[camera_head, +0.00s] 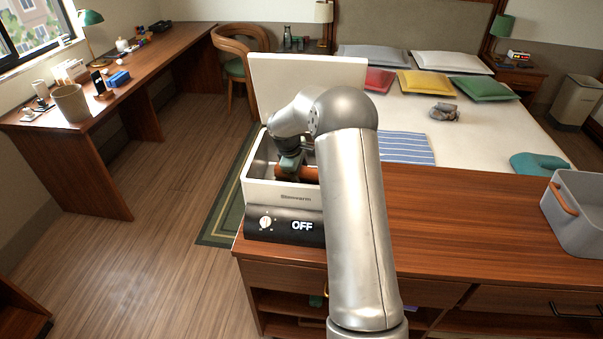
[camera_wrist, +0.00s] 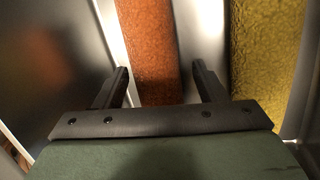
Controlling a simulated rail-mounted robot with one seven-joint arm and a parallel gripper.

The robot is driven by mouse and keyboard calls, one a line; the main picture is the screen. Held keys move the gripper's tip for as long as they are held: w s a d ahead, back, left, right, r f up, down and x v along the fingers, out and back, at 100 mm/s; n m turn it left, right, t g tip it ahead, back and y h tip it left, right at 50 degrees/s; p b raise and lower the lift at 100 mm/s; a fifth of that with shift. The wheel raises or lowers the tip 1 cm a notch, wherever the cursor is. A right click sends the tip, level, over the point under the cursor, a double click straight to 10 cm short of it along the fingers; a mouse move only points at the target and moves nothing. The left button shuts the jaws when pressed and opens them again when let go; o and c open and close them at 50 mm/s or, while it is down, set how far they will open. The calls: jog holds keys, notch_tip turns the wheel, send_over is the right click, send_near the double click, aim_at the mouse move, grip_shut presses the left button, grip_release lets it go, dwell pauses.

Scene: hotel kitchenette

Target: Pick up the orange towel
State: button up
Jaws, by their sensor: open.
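The orange towel (camera_wrist: 150,40) shows in the wrist view as a rust-orange textured strip between my two fingers. In the head view a piece of it (camera_head: 308,174) shows inside the white warmer box (camera_head: 257,190), whose lid (camera_head: 310,85) stands open. My gripper (camera_wrist: 160,72) is open, with one finger on each side of the towel's line; I cannot tell whether they touch it. In the head view my gripper (camera_head: 291,163) reaches down into the box. My arm hides the box's right part.
A yellow-olive towel (camera_wrist: 258,45) lies right of the orange one, past a pale grey strip (camera_wrist: 200,30). The box walls are close around my gripper. The box front reads OFF. A grey basket (camera_head: 575,220) stands on the wooden counter (camera_head: 470,225) at right.

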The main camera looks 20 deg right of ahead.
jog(key=c, duration=0.8)
